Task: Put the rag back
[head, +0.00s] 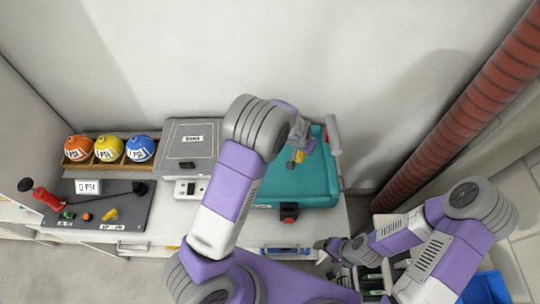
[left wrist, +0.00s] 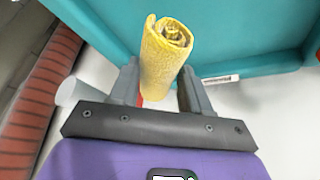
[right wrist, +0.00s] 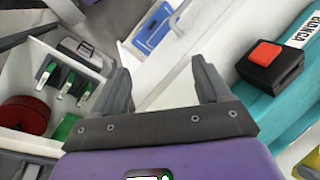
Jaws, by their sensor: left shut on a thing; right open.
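The rag is a rolled yellow cloth (left wrist: 163,58), held upright between the fingers of my left gripper (left wrist: 157,85) in the left wrist view. In the head view the rag (head: 299,156) shows small at my left gripper (head: 296,150), over the teal case (head: 290,188) on the counter. The case's teal wall (left wrist: 225,50) is behind the rag in the left wrist view. My right gripper (head: 325,245) is low in front of the counter; in the right wrist view it (right wrist: 160,80) is open and empty.
A black block with a red top (head: 289,211) sits at the case's front edge. A grey box (head: 190,143) and a rack of orange, yellow and blue balls (head: 108,160) stand to the left. A red ribbed pipe (head: 465,105) rises at right. An open drawer with green items (right wrist: 65,85) lies below.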

